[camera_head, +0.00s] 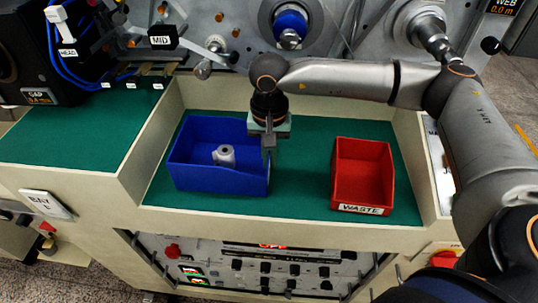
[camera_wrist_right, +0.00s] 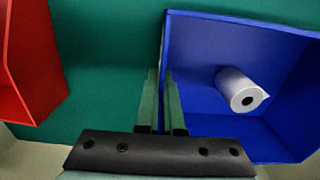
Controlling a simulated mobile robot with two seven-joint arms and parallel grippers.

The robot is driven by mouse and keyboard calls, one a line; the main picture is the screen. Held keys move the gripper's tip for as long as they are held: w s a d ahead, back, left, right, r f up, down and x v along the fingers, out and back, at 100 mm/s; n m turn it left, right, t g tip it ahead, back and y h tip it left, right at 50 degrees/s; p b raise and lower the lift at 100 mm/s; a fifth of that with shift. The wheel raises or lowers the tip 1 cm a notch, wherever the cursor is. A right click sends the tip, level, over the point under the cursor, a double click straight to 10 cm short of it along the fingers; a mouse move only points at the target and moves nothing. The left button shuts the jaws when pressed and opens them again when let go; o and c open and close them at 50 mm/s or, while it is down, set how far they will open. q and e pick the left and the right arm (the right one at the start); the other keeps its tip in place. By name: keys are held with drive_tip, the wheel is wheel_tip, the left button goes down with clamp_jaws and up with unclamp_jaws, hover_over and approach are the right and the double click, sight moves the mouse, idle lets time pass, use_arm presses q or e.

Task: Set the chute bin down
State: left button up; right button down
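The blue bin (camera_head: 222,181), which I take to be the chute bin, is over the green surface at the left of the walled tray area. It holds one pale roll with a dark core hole (camera_head: 223,155). My right gripper (camera_head: 268,148) reaches down at the bin's right wall. In the right wrist view its two fingers (camera_wrist_right: 161,78) are close together, one on each side of the blue bin wall (camera_wrist_right: 167,30), and look shut on it. I cannot tell whether the bin's underside touches the surface. My left gripper is not in view.
A red bin labelled WASTE (camera_head: 361,185) stands to the right, with bare green surface (camera_head: 305,185) between the bins. A cream rim (camera_head: 290,227) borders the front. Spindles and a blue roller (camera_head: 290,27) are on the machine panel behind.

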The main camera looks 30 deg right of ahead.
drive_tip(key=shift+f, duration=0.1)
drive_tip(key=shift+f, duration=0.15)
drive_tip(key=c, duration=1.1)
unclamp_jaws()
drive_tip(key=shift+o, duration=0.2)
wheel_tip(320, 180, up, 12)
drive_tip(key=shift+r+b, duration=0.2)
drive_tip(key=shift+b, duration=0.4)
